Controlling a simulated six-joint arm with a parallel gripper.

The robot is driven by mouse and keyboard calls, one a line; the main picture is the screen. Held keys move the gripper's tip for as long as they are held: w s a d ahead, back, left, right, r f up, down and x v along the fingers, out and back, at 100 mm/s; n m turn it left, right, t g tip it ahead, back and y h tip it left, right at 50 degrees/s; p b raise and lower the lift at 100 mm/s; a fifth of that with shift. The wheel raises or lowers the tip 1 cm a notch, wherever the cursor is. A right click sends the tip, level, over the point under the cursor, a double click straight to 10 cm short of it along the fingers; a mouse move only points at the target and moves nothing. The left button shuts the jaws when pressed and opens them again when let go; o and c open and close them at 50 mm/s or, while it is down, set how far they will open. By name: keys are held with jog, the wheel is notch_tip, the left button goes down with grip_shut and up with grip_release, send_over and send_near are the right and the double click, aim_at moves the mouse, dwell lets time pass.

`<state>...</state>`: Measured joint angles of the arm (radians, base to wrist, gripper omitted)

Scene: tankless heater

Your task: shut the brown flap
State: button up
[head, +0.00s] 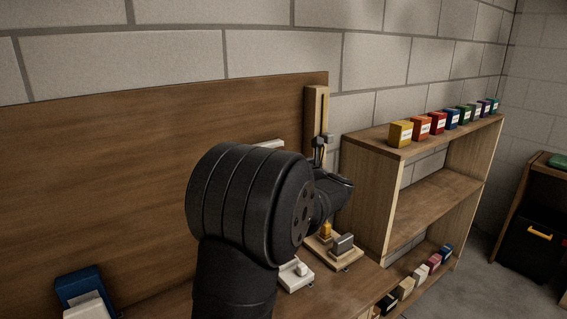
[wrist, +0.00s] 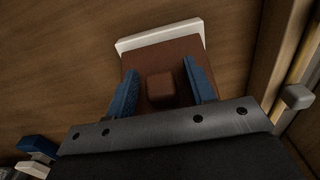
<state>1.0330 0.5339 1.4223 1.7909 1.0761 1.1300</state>
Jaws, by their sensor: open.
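The brown flap (wrist: 165,56) is in the wrist view, with a white edge (wrist: 160,33) along its top. A small brown block-like knob (wrist: 160,88) stands out from its face. My gripper (wrist: 161,67) is open, its blue fingers on either side of the knob with gaps to it. Whether the fingertips touch the flap's face, and how far the flap stands open, I cannot tell. In the head view my arm hides the flap and gripper; only a white piece (head: 270,144) shows above the arm.
A wooden post with a grey slider (head: 320,142) stands right of my arm. Below are a white switch base (head: 296,275) and a wooden block with a grey part (head: 343,245). A shelf (head: 365,190) with several coloured boxes is further right. A blue-and-white object (head: 82,285) sits lower left.

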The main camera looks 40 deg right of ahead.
grip_shut()
jog(key=shift+f, duration=0.15)
jog(key=shift+w+f+t, duration=0.2)
jog(key=shift+f+t, duration=0.5)
jog(key=shift+t, duration=0.1)
jog(key=shift+w+f+t, duration=0.15)
jog(key=shift+f+t, duration=0.5)
jog(key=shift+t, duration=0.15)
jog(key=w+f, duration=0.4)
jog(key=f, duration=0.1)
jog(key=shift+w, duration=0.35)
jog(key=shift+w+a, duration=0.1)
